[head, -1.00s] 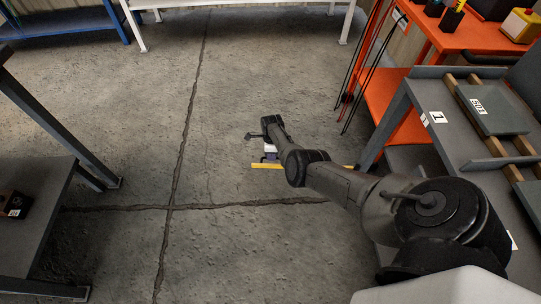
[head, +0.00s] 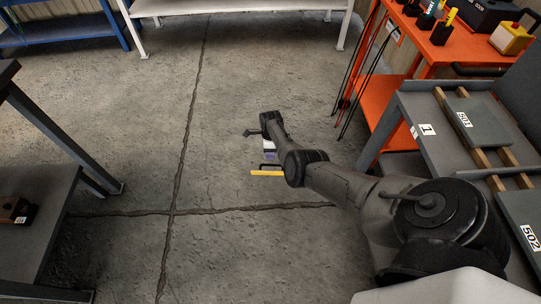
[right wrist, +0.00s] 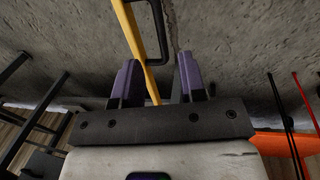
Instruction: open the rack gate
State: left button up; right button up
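A yellow bar (head: 267,173) with a small dark handle shows beside my right arm in the head view, over the floor. It may be the rack gate; its right part is hidden or out of sight. The bar (right wrist: 134,38) slants down between the finger tips in the right wrist view, with its black U-shaped handle (right wrist: 160,30) to the right. My right gripper (head: 270,153) is mostly behind my arm. In the right wrist view its purple fingers (right wrist: 158,80) stand apart, with the bar nearer the left finger. Contact is unclear. My left gripper is out of view.
A grey bench (head: 419,98) at right carries panels marked 501 (head: 465,118) and 502 (head: 529,237). An orange table (head: 437,48) with tools stands behind it. A dark bench (head: 45,215) stands at left. The concrete floor between is clear.

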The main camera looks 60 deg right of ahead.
notch_tip(320, 180, up, 7)
jog(key=d+p, duration=0.1)
jog(key=p, duration=0.2)
jog(key=shift+w+p, duration=0.3)
jog(key=shift+d, duration=0.1)
dwell(0.3)
